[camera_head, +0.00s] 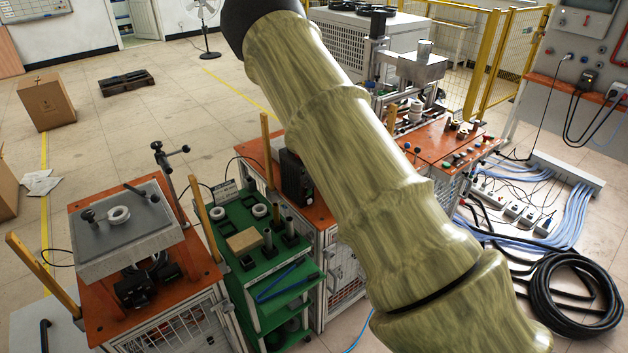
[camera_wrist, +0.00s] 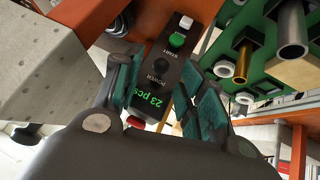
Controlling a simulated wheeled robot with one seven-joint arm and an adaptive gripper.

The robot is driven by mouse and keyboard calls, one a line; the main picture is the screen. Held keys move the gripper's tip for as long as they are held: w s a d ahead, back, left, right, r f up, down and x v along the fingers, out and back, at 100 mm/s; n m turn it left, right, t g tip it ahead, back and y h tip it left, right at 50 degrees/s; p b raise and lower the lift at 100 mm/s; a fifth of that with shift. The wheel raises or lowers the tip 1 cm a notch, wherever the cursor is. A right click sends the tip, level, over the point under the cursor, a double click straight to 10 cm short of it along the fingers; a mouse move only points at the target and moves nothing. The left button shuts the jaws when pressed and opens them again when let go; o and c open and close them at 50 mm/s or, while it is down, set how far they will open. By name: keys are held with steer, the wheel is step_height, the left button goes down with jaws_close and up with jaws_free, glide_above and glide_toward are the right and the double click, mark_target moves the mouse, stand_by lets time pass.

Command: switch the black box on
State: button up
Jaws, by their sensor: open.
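The black box (camera_wrist: 150,84) shows in the wrist view, beyond and between my fingers. Its face has a white button (camera_wrist: 186,22), a green button (camera_wrist: 177,41) and a dark round control (camera_wrist: 162,60) near the word POWER. A green display (camera_wrist: 152,101) is lit and reads "23 pcs". A red part (camera_wrist: 136,122) sits near its lower end. My gripper (camera_wrist: 160,69) is open and empty, one finger on each side of the box. Contact cannot be told. In the head view my arm hides much of the middle, and my fingers cannot be made out.
A green cart (camera_head: 246,217) with tubes stands between orange-topped tables; it also shows at the wrist view's right (camera_wrist: 244,22). A grey block (camera_wrist: 60,50) is close on the left there. Coiled black cable (camera_head: 573,296) lies on the floor, right. Floor at upper left is mostly open.

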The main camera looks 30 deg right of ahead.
steer(key=v, duration=1)
steer(key=shift+f, duration=0.1)
stand_by(0.3)
